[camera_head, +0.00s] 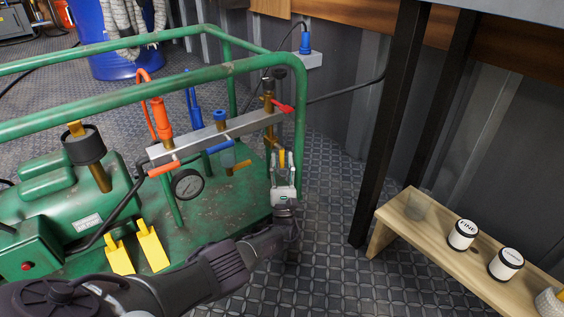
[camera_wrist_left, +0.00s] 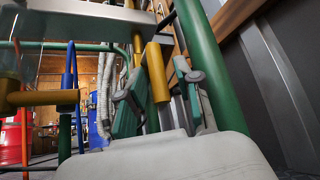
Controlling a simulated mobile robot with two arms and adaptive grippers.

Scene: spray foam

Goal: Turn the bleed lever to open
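A grey metal manifold bar (camera_head: 232,131) carries several valves and levers on the green-framed machine. A red lever (camera_head: 283,107) sticks out at its right end. An orange-red lever (camera_head: 163,170) and a blue lever (camera_head: 222,147) sit lower along the bar. I cannot tell for sure which one is the bleed lever. A yellow cylinder (camera_wrist_left: 157,72) hangs below the bar's right end. My left gripper (camera_head: 282,163) is open below that end, its fingers pointing up. In the left wrist view the cylinder shows between the fingers (camera_wrist_left: 158,95); contact is not visible. My right gripper is not in view.
Green tube frame (camera_head: 301,125) stands close to the right of my left gripper. A pressure gauge (camera_head: 187,184) sits under the manifold. A wooden bench (camera_head: 440,236) with jars stands at the right. Patterned floor (camera_head: 335,200) is clear between machine and bench.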

